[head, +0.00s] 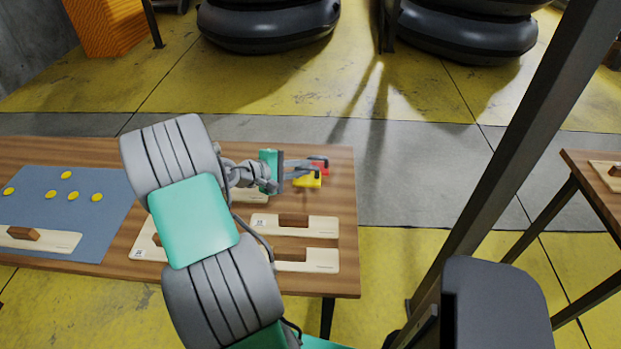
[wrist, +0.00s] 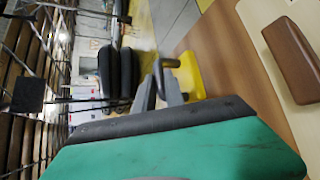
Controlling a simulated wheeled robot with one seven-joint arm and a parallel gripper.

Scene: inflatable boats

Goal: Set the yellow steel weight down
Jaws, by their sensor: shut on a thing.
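The yellow steel weight (head: 307,181) shows at my fingertips near the right end of the wooden table (head: 347,215). In the wrist view the yellow weight (wrist: 191,74) is a block with a bar-like part reaching to my grey fingers. My gripper (head: 313,167) is shut on it; its fingers also show in the wrist view (wrist: 160,78). My fingers and the green gripper body (wrist: 190,145) hide part of the weight. I cannot tell whether its underside touches the tabletop.
A small red patch (head: 320,164) shows at the fingertips. Pale boards with brown handles (head: 294,220) lie just in front. A blue mat (head: 100,215) with several yellow discs is at left. The table's right edge is close to the weight. Another table (head: 590,185) stands at far right.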

